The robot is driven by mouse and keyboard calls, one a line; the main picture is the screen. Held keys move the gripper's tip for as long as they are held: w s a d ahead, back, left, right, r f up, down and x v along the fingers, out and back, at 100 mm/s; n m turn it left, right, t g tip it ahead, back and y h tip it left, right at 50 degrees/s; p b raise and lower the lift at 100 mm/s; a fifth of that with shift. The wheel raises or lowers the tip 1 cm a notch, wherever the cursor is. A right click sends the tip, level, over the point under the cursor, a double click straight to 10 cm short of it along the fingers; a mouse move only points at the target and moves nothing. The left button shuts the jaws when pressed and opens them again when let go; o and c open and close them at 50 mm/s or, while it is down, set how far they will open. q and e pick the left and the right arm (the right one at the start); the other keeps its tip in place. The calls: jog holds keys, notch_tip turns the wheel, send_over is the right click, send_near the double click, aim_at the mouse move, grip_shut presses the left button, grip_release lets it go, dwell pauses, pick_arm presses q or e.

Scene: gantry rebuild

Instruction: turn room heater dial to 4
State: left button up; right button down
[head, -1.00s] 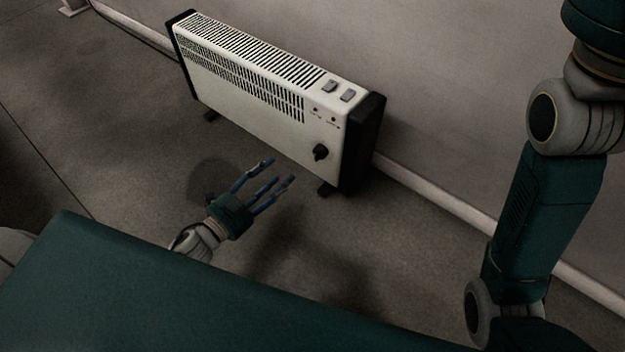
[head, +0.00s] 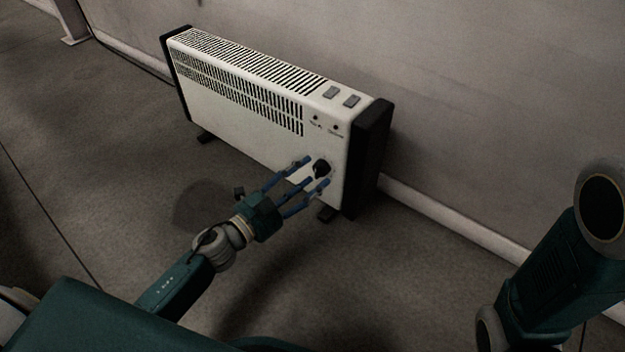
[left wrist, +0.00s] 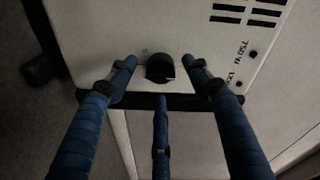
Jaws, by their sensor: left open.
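The room heater (head: 240,110) is a white box with black end caps, standing on the floor by the wall. Its black dial (head: 321,168) is low on the right of the front face. The dial also shows in the left wrist view (left wrist: 159,67), between and beyond the fingertips. My left gripper (head: 311,171) is open, its blue fingers pointing at the dial and spread around it. I cannot tell whether any finger touches the dial. The numbers around the dial are too small or dark to read. My right gripper is out of view.
Two grey switches (head: 341,97) sit on the heater's top right, with two small lamps on the front below. A pale skirting board (head: 440,211) runs along the wall. The grey floor (head: 110,160) left of the heater is clear.

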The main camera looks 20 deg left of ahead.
pick_arm(q)
jog(key=shift+x, duration=0.8)
jog(key=c, duration=1.2)
jog(key=shift+o, duration=0.2)
